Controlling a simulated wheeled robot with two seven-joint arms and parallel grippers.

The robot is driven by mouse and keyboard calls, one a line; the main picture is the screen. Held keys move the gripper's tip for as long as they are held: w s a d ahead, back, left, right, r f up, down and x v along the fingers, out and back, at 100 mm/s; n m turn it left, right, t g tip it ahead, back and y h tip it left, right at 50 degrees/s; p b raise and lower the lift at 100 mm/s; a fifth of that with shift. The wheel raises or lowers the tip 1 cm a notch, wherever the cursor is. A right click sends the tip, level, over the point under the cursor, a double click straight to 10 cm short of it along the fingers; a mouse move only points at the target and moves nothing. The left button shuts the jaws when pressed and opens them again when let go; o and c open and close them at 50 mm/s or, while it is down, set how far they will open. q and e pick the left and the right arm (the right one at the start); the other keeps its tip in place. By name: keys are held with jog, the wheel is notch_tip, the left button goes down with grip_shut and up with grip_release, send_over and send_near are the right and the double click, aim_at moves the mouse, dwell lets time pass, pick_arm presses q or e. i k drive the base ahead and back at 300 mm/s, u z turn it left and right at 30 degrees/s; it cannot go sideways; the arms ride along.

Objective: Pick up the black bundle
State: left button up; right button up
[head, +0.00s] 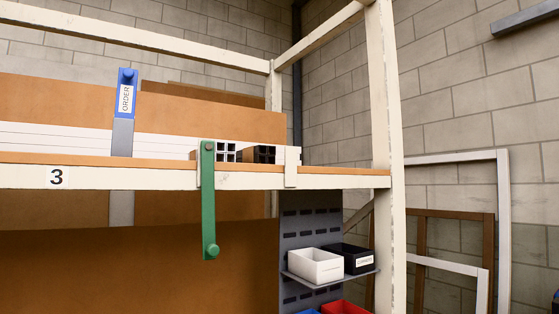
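A dark bundle (264,154) lies on the shelf (340,171) near its right end, and its black end with square openings faces out. It is the black item I can make out there; its side looks brown and most of its length is hidden. A white bundle (226,146) with square hollow ends lies just to its left. A green lever (209,210) hangs over the shelf's front edge in front of the white bundle. Neither of my grippers is in view.
A cream upright post (384,120) bounds the shelf at right. White (316,266) and black (352,257) bins sit on a lower ledge.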

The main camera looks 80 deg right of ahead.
aim_at(259, 155)
jog(key=k, duration=0.4)
jog(key=z, duration=1.4)
jog(key=i, duration=0.5)
jog(key=u, duration=0.1)
